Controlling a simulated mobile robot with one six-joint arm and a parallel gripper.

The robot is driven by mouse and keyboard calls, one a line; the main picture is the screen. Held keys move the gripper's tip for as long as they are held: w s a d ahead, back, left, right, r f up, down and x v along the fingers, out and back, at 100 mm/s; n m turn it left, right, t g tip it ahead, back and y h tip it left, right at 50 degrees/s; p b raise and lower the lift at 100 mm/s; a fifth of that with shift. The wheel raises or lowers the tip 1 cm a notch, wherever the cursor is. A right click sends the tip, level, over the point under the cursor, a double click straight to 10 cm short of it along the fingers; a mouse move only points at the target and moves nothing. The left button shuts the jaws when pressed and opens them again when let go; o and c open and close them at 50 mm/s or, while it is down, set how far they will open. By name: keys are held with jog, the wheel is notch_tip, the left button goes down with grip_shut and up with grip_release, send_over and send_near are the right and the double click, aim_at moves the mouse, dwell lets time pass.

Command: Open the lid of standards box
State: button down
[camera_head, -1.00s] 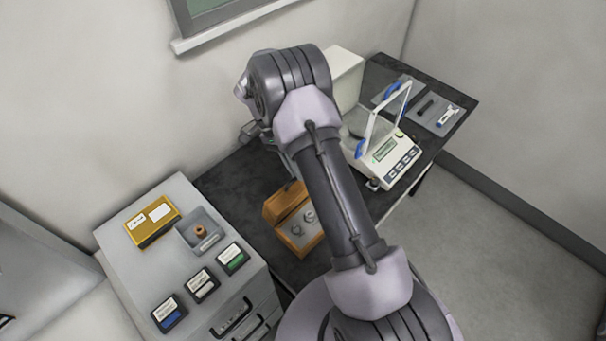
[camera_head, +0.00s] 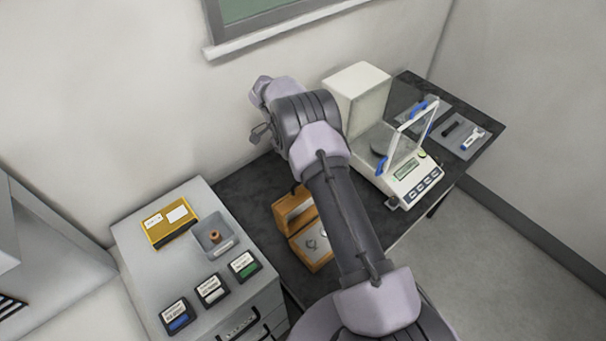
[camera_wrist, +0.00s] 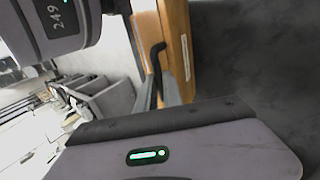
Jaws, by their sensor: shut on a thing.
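The standards box (camera_head: 318,262) is a wooden box on the dark table, partly hidden behind my arm in the head view. Its lid (camera_head: 291,209) stands raised at the back side, and metal weights show on the pale inside. In the wrist view the wooden lid (camera_wrist: 178,40) is close up, with a dark curved piece at its left edge. My gripper (camera_wrist: 163,84) is shut at the lid's edge; the grip itself is partly hidden by my gripper's body. In the head view my arm covers the fingertips.
A balance (camera_head: 408,182) with a raised clear cover stands right of the box. A grey tray (camera_head: 478,134) with small tools lies beyond it. A grey cabinet (camera_head: 150,262) at left carries a yellow box (camera_head: 170,220), a small grey tray (camera_head: 228,247) and dark labelled cases (camera_head: 211,289).

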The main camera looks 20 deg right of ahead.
jog(key=shift+s+f, duration=0.1)
jog(key=shift+f, duration=0.05)
jog(key=c, duration=1.8)
grip_release()
jog(key=shift+o, duration=0.2)
jog(key=p+v, duration=0.1)
jog(key=v, duration=0.6)
jog(key=shift+w+r+p, duration=0.2)
jog(key=shift+r+p, duration=0.05)
jog(key=shift+p, duration=0.15)
